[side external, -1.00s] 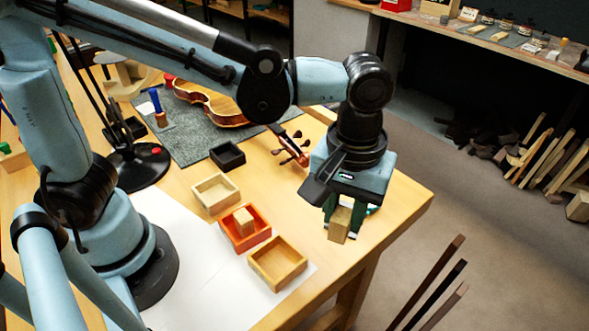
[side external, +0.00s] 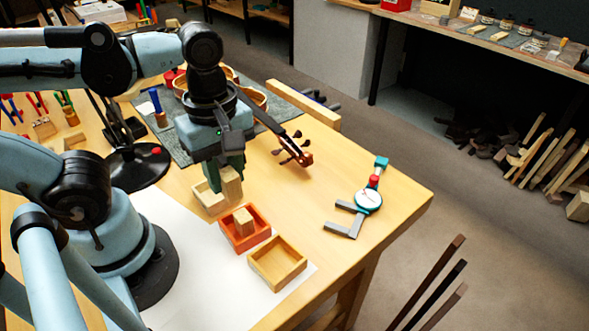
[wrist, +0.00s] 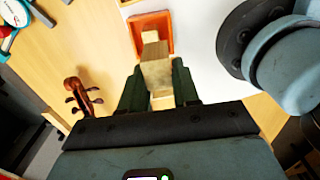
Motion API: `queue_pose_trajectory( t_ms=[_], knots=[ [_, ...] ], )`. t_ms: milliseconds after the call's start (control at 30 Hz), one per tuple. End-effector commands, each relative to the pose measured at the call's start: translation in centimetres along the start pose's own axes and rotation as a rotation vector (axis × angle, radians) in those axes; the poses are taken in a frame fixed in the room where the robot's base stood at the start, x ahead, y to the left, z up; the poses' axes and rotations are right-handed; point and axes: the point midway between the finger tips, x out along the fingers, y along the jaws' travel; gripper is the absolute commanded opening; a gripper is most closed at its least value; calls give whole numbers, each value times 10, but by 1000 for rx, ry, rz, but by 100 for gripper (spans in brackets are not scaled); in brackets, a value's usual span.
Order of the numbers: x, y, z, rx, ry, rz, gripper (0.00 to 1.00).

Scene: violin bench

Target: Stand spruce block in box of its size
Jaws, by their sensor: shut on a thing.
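My gripper (side external: 226,178) is shut on a pale wooden block (side external: 231,187), apparently the spruce block, held upright; it also shows between the fingers in the wrist view (wrist: 157,74). In the side view the block overlaps the right side of a pale wooden box (side external: 207,203). I cannot tell whether its lower end is above the box or inside it. An orange-red box (side external: 262,236) with a smaller pale block (side external: 243,221) standing in it is nearer the camera.
A violin scroll (side external: 295,150) lies to the right of my gripper. A dial caliper (side external: 367,200) lies near the table's right corner. White paper (side external: 205,275) lies under the boxes. The table between scroll and caliper is clear.

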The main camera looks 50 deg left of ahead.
Motion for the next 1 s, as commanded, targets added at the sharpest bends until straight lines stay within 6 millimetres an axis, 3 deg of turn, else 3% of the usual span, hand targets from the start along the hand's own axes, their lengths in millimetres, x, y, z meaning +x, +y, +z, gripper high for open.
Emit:
queue_pose_trajectory(
  t_ms=[233, 800, 1000],
  knots=[
    [9, -4, -16, -66, 0, 0, 0],
    [60, 9, -100, -63, 0, 0, 0],
    [70, 13, -117, -58, 0, 0, 0]
  ],
)
